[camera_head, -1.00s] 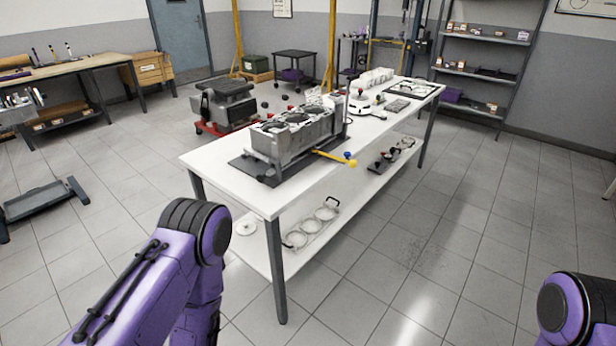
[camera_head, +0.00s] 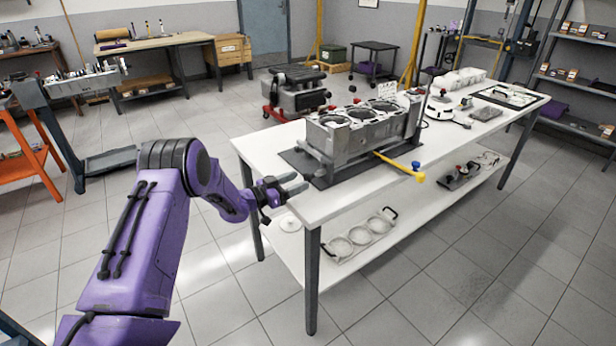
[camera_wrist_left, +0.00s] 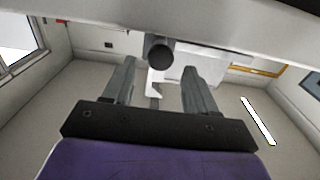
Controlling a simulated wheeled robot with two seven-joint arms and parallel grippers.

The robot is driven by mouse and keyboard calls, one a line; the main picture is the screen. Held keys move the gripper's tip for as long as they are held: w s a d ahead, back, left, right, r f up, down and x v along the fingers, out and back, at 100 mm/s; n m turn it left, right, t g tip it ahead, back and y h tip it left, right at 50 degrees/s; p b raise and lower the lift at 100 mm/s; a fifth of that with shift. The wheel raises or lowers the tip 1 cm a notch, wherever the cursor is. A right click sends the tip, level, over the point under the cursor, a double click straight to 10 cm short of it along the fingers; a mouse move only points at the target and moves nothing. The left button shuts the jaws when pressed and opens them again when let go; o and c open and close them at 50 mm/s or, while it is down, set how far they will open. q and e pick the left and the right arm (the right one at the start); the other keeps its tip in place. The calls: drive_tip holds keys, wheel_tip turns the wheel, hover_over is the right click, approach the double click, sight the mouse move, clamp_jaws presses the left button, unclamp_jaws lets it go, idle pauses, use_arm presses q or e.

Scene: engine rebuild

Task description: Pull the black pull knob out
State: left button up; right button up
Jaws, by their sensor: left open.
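A round, dark knob (camera_wrist_left: 159,52) shows end-on in the left wrist view, just below a pale horizontal edge. It appears between and a little beyond the fingertips of my left gripper (camera_wrist_left: 158,68), with space on both sides. In the head view my left gripper (camera_head: 292,182) is open and empty at the near left end of the white table, beside the grey engine block (camera_head: 352,140) on its stand. I cannot pick out the knob clearly in the head view. My right gripper is not in view.
A yellow-handled bar (camera_head: 400,165) sticks out from the engine stand. A red-based cart (camera_head: 293,95) stands behind the table. The floor in front is clear.

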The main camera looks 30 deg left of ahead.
sight(305, 178)
use_arm(q)
drive_tip(key=shift+x, duration=2.35)
clamp_jaws()
drive_tip(key=shift+p+v, duration=0.45)
drive_tip(key=shift+v, duration=0.5)
drive_tip(key=shift+f, duration=0.15)
drive_tip(key=shift+c, duration=1.2)
unclamp_jaws()
drive_tip(key=shift+o, duration=1.2)
drive_tip(key=shift+s+a, duration=0.1)
drive_tip(key=shift+s, duration=0.1)
